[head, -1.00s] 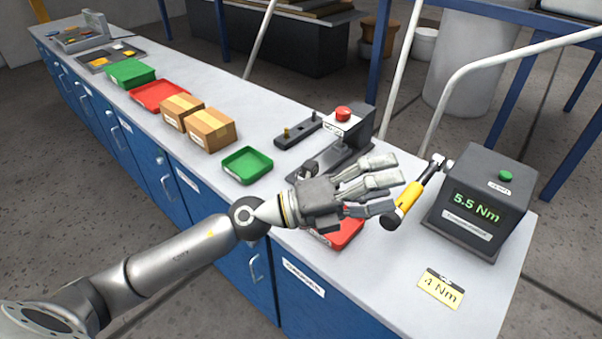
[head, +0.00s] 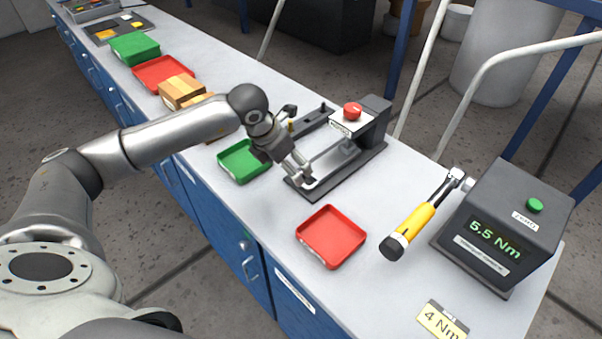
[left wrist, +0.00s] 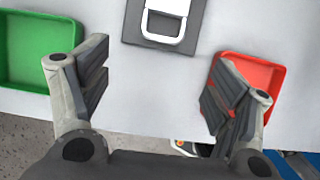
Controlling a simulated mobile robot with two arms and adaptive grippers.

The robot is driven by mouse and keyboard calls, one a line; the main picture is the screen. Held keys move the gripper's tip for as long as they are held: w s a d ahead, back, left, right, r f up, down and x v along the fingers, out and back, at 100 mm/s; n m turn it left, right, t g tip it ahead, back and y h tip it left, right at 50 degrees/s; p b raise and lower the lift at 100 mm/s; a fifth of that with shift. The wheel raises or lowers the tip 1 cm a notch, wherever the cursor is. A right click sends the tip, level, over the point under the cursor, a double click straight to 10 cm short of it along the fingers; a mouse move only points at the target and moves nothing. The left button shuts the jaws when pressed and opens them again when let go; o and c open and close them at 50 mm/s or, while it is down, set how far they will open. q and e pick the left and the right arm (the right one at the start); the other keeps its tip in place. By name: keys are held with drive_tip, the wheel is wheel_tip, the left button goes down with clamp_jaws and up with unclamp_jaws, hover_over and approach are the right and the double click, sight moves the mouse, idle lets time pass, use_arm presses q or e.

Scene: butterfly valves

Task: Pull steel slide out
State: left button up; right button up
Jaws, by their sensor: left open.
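The steel slide (head: 326,154) lies on a dark test fixture (head: 352,166) with a red knob (head: 352,111) on its block. In the left wrist view the slide's pale loop handle (left wrist: 165,24) points toward me at the top middle. My left gripper (head: 297,168) is close to the handle end in the head view and partly hides it. In the left wrist view the left gripper (left wrist: 158,90) is open and empty, fingers apart, with the handle beyond the gap and bare bench between the fingers. My right gripper is not in view.
A green tray (head: 238,172) stands left of the gripper and a red tray (head: 331,258) right of it. Cardboard boxes (head: 181,91) stand behind the arm. The bench front edge is near.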

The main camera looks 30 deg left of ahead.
use_arm(q)
drive_tip(key=p, duration=0.1)
hover_over(298, 189)
drive_tip(key=s, duration=0.1)
wheel_tip(298, 189, down, 5)
drive_tip(key=shift+a+r, duration=0.1)
drive_tip(key=shift+a, duration=0.05)
drive_tip(key=p+x, duration=0.1)
drive_tip(key=x, duration=0.2)
drive_tip(key=shift+f, duration=0.2)
drive_tip(key=shift+w, duration=0.1)
drive_tip(key=shift+c, duration=0.6)
drive_tip(key=c, duration=1.5)
drive_tip(key=shift+c, duration=1)
clamp_jaws()
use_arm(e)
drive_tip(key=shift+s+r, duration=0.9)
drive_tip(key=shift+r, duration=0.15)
use_arm(q)
drive_tip(key=shift+s, duration=0.2)
